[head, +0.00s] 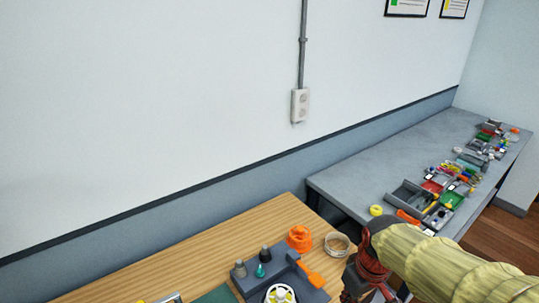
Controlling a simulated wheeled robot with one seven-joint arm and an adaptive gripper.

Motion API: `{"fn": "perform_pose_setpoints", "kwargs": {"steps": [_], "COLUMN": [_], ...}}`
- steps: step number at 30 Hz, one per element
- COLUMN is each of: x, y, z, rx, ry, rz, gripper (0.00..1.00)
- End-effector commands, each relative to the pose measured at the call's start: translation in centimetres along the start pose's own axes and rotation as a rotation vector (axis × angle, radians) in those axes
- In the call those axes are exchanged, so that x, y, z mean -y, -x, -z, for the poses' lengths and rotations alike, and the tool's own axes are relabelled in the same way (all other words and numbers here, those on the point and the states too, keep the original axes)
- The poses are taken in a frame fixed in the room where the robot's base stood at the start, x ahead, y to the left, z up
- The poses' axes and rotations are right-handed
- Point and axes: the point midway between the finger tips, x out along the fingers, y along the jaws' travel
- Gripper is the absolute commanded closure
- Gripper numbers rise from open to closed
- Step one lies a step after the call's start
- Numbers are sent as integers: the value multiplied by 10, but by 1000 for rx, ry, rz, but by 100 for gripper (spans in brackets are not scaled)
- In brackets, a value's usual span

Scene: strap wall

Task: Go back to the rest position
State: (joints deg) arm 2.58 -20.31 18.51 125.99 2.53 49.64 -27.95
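My arm, in a pale yellow sleeve, comes in from the lower right of the head view. My gripper (378,291), dark with red parts, hangs at its end near the bottom edge. It is over the right end of the wooden table (150,267). Its fingers are mostly hidden or cut off by the frame, so I cannot see whether they are apart or hold anything.
On the wooden table are a grey block fixture (262,274), an orange part (299,238) and a round dish (338,244) close to my gripper. A grey bench (360,172) with several trays and small parts runs along the wall. A wall outlet (300,105) is above.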

Motion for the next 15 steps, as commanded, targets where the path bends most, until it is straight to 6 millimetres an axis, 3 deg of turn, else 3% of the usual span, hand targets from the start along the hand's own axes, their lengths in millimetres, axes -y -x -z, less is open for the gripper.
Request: {"fn": "perform_pose_setpoints", "kwargs": {"steps": [7,15], "x": [20,35], "y": [55,102], "z": [-38,-62], "rx": [-127,-296], "ry": [-383,-419], "rz": [-53,-94], "gripper": [100,100]}}
